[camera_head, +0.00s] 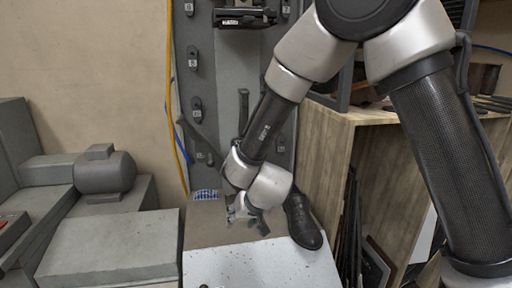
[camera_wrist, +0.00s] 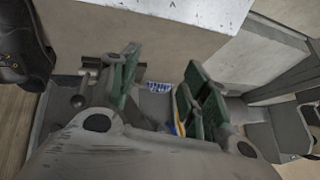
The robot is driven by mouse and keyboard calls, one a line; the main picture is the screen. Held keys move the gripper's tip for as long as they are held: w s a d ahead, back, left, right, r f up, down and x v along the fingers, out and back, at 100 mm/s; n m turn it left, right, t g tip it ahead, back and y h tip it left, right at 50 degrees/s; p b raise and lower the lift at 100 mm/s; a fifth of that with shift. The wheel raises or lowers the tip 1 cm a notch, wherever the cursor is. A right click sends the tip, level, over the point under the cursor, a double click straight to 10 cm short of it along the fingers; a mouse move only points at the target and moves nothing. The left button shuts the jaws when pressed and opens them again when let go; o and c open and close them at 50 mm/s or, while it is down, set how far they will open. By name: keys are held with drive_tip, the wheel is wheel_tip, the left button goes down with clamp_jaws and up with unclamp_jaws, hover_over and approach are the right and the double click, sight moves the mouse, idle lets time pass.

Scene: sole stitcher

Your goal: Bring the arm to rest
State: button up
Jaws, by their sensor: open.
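My gripper (camera_head: 246,214) hangs at the end of my bent arm, low in the middle of the head view, above the back edge of a speckled light block (camera_head: 262,268). In the wrist view my gripper (camera_wrist: 160,88) shows two green-padded fingers spread apart, with nothing between them. A black shoe (camera_head: 301,222) is just right of my gripper in the head view, toe toward the front. The shoe (camera_wrist: 22,42) also shows at the upper left of the wrist view. My arm partly hides what is behind it.
A grey machine panel (camera_head: 226,70) with several numbered knobs rises behind my arm. A wooden cabinet (camera_head: 328,150) stands close on the right. Grey machine blocks (camera_head: 105,240) fill the left. A small blue-and-white patterned item (camera_head: 206,194) lies behind the gripper.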

drive_tip(key=s+d+r+h, duration=0.1)
drive_tip(key=s+d+r, duration=0.6)
drive_tip(key=d, duration=0.6)
drive_tip(key=s+d+r+m+g+h, duration=0.1)
drive_tip(key=s+d+r, duration=0.6)
drive_tip(key=d, duration=0.7)
drive_tip(key=s+d+r+m+g+h, duration=0.1)
drive_tip(key=s+d+r+h, duration=0.1)
drive_tip(key=s+d+r, duration=0.5)
drive_tip(key=d+r, duration=0.1)
drive_tip(key=d, duration=0.5)
drive_tip(key=shift+s+d+r, duration=0.15)
drive_tip(key=shift+d+r, duration=0.1)
drive_tip(key=shift+r, duration=0.1)
